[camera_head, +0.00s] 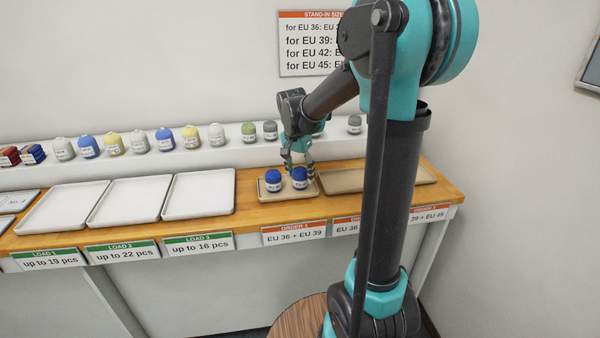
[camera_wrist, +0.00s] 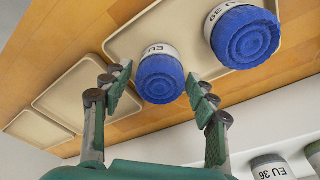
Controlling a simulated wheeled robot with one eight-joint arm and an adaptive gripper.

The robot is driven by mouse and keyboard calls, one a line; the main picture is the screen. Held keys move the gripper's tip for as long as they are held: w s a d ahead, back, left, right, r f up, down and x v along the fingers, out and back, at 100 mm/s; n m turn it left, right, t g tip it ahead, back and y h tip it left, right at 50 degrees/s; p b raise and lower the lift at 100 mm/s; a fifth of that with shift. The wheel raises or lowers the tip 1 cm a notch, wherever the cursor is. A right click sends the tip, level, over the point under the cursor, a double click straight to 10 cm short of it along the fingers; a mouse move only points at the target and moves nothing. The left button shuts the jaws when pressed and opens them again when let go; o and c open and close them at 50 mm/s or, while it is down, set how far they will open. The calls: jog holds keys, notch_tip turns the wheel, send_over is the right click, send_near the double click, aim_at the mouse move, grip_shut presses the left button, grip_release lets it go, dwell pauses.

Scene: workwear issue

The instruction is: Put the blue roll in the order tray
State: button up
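Two blue rolls with white label bands stand upright side by side on the ORDER 1 tray (camera_head: 270,197): a left one (camera_head: 273,181) and a right one (camera_head: 299,179). My gripper (camera_head: 300,166) is over the right one, fingers pointing down. In the wrist view my open gripper (camera_wrist: 160,82) has one finger on each side of that right roll (camera_wrist: 161,78), with a gap at the left finger; contact at the right finger is unclear. The left roll (camera_wrist: 245,37) stands outside the fingers. The tray also shows in the wrist view (camera_wrist: 180,22).
Two empty order trays lie to the right, one (camera_head: 342,181) partly behind my arm. Three empty white load trays (camera_head: 198,195) lie left. A white ledge (camera_head: 232,152) behind carries several coloured rolls. A size notice (camera_head: 308,45) hangs on the wall.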

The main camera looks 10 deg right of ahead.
aim_at(297, 172)
jog(key=shift+r, duration=0.1)
notch_tip(297, 172, up, 12)
jog(key=s+a, duration=0.1)
jog(key=shift+a, duration=0.15)
dwell(0.5)
